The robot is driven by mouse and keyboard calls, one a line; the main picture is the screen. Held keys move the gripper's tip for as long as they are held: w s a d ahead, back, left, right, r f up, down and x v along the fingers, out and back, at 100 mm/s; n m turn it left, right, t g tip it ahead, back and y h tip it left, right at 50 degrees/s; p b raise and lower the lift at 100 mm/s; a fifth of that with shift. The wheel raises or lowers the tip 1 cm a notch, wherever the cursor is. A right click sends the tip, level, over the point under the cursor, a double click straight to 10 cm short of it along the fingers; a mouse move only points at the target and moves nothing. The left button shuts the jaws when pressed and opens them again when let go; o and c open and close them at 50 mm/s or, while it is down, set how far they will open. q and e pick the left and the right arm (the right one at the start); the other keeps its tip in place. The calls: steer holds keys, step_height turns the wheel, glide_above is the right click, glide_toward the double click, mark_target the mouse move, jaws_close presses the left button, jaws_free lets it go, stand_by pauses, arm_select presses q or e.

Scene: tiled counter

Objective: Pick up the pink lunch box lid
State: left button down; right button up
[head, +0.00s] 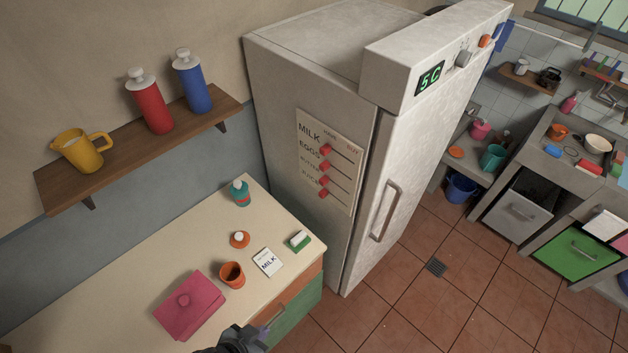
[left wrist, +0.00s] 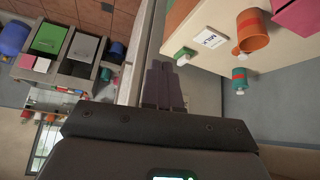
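The pink lunch box (head: 201,319) sits on the cream counter at the lower left of the head view. Its pink lid (head: 178,312) has a round knob on top and appears to rest on the box. Part of the pink box also shows at the upper right edge of the left wrist view (left wrist: 299,16). My left gripper (head: 268,328) is at the counter's front edge, to the right of the lunch box and apart from it. In the left wrist view its fingers (left wrist: 163,75) are close together with nothing visible between them. My right gripper is not in view.
An orange cup (head: 232,275) stands right beside the lunch box. A tall fridge (head: 330,150) bounds the counter's far end.

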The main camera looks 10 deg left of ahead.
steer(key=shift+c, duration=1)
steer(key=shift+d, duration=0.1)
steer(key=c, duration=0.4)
arm_select(q)
steer(key=s+a+r+n+g+y, duration=0.2)
steer(key=s+a+r, duration=0.2)
steer(key=a, duration=0.2)
steer(key=shift+r+g, duration=0.15)
steer(key=shift+g, duration=0.25)
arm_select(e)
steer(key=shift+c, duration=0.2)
